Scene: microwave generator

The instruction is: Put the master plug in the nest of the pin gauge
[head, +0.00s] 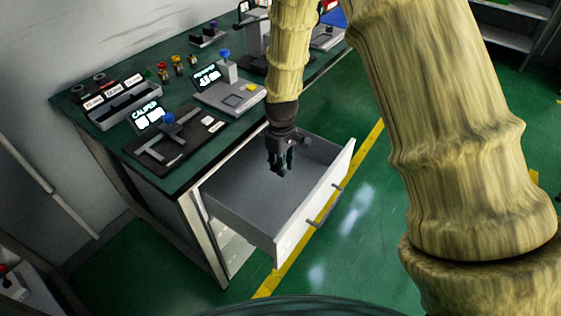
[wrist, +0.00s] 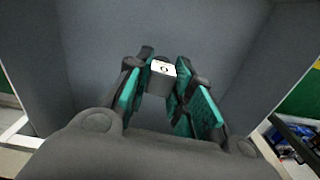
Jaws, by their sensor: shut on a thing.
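My gripper (head: 280,168) points down inside the open drawer. In the wrist view my gripper (wrist: 160,95) has its teal-padded fingers closed around a small grey block (wrist: 159,86). The block has a white face with a dark ring-like mark, and I cannot tell for certain that it is the master plug. The block is not clearly visible in the head view. A grey gauge (head: 237,97) with a blue knob and a lit display stands on the bench; its display text is too small to read surely. I cannot make out a nest on it.
The open drawer (head: 318,205) sticks out from the green-topped bench (head: 82,99). A caliper (head: 168,143) with its display lies near the bench's front corner. A labelled rack (head: 125,101) and several small coloured pieces stand behind. More instruments stand farther along.

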